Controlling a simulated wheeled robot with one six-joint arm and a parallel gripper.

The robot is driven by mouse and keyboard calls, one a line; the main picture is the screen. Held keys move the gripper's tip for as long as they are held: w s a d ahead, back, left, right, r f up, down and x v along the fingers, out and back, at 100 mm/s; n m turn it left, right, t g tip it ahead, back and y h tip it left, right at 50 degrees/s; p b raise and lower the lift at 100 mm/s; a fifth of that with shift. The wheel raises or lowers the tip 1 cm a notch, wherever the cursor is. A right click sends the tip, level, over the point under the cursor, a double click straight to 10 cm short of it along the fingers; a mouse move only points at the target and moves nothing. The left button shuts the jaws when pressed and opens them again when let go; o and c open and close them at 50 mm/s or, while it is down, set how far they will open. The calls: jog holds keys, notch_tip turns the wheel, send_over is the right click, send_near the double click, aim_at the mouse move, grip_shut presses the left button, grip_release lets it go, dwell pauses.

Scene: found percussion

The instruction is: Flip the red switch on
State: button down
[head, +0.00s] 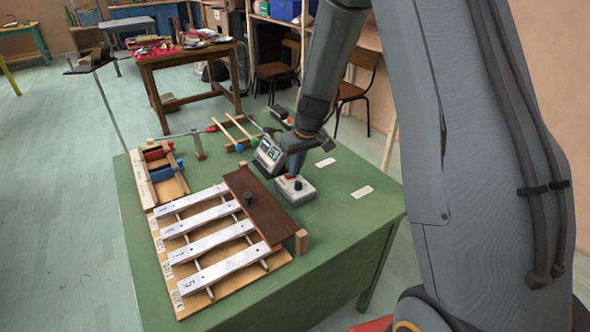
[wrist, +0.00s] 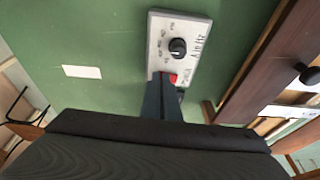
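A small light grey box (head: 296,192) with a black knob (head: 298,184) and a red switch (head: 289,177) sits on the green table. In the wrist view the box (wrist: 160,40) shows its dial marks, the black knob (wrist: 177,47) and the red switch (wrist: 172,78) at its near edge. My gripper (wrist: 166,90) has its dark fingers together, with nothing seen between them. The fingertips are right by the red switch and partly cover it; I cannot tell whether they touch it. In the head view my gripper (head: 294,170) points down over the box. The switch's position cannot be made out.
The green table (head: 340,240) holds a xylophone of metal bars (head: 205,220), a brown board (head: 262,205), a dark device with a display (head: 268,155), mallets (head: 240,128) and a wooden rack with red and blue cylinders (head: 160,172). White cards (head: 362,192) lie right of the box.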

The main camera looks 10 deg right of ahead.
jog(key=shift+s+a+f, duration=0.1)
jog(key=shift+s+f, duration=0.2)
jog(key=shift+f, duration=0.1)
jog(key=shift+s+a, duration=0.3)
jog(key=shift+a, duration=0.6)
jog(key=shift+r+p, duration=0.2)
jog(key=shift+p, duration=0.1)
jog(key=shift+w+r, duration=0.1)
jog(key=shift+r, duration=0.15)
notch_tip(320, 180, up, 4)
jog(key=p, duration=0.3)
jog(key=shift+d+r, duration=0.1)
jog(key=d+b+v, duration=0.1)
jog(key=b+v, duration=0.1)
jog(key=v, duration=0.7)
jog(key=shift+w+d+r, duration=0.15)
jog(key=shift+w+r, duration=0.1)
jog(key=shift+r, duration=0.05)
